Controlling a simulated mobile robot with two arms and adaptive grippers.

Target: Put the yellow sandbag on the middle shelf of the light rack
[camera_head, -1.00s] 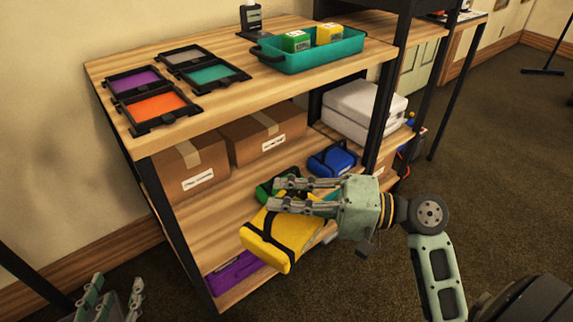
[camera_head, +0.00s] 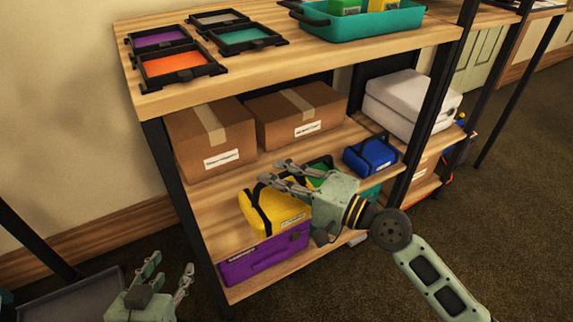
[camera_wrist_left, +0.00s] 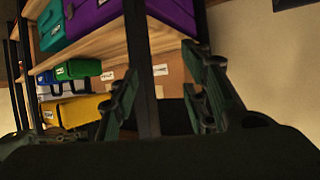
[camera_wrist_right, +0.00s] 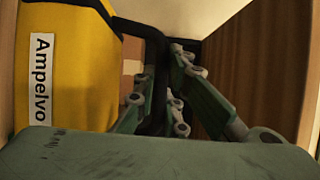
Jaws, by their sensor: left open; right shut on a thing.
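The yellow sandbag (camera_head: 268,217) has black straps and a white label, which reads "Ampelvo" in the right wrist view (camera_wrist_right: 88,70). My right gripper (camera_head: 276,181) is shut on its black handle, with the bag at the front of the rack's middle shelf (camera_head: 215,200). I cannot tell whether the bag rests on the shelf. It also shows in the left wrist view (camera_wrist_left: 88,110). A green bag (camera_head: 320,168) is partly hidden behind my right gripper. My left gripper (camera_head: 170,270) is open and empty, low at the left, outside the rack.
Two cardboard boxes (camera_head: 212,145) stand at the back of the middle shelf. A blue bag (camera_head: 371,157) lies to the right. A purple case (camera_head: 265,257) is on the bottom shelf below the yellow bag. A black post (camera_head: 185,200) stands at the rack's left front.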

